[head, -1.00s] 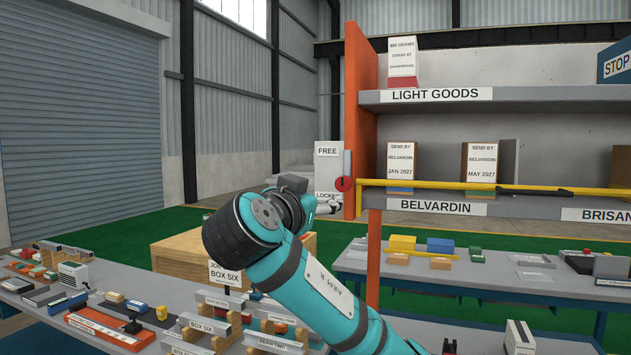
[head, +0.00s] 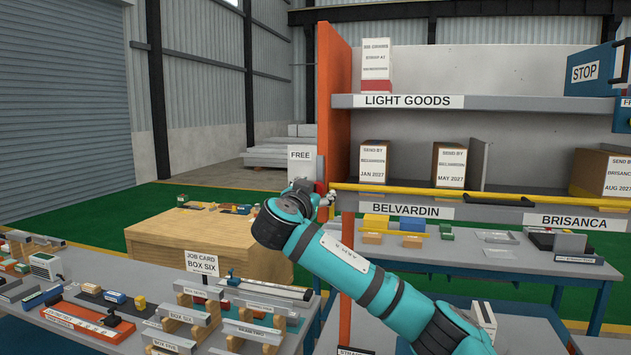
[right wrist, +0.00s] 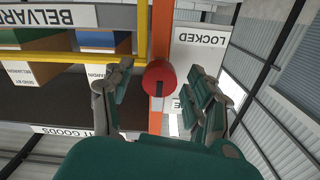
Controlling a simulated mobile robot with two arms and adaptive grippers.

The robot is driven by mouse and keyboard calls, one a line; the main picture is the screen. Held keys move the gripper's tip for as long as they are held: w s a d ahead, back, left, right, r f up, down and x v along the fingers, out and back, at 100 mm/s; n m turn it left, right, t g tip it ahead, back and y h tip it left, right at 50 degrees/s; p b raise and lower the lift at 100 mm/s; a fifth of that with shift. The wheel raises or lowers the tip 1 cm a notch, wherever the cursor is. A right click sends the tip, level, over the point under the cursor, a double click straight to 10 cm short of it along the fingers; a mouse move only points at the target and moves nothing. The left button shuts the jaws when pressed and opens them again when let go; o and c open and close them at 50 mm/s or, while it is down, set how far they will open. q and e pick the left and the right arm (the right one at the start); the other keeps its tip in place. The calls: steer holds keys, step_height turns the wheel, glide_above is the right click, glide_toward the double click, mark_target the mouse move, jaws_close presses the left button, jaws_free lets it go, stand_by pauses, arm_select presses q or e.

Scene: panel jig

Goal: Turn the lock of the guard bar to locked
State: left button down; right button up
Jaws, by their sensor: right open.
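The lock is a red round knob (right wrist: 158,77) on the orange post at the left end of the yellow guard bar (head: 400,192). In the right wrist view, which is turned upside down, my right gripper (right wrist: 160,84) is open, with one finger on each side of the knob and gaps showing between. The plate beside it reads LOCKED (right wrist: 200,40) at one end; the FREE end (head: 301,154) shows in the head view. There my right gripper (head: 326,198) is at the post and hides most of the knob. My left gripper is not in view.
The orange shelf post (head: 333,100) stands beside the knob. Shelves with boxes (head: 451,165) lie behind the bar. A wooden crate (head: 200,235) and a bench of parts (head: 90,330) are at the left and below.

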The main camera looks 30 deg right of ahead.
steer(key=shift+w+d, duration=0.2)
steer(key=shift+d, duration=0.05)
jaws_close()
stand_by(0.3)
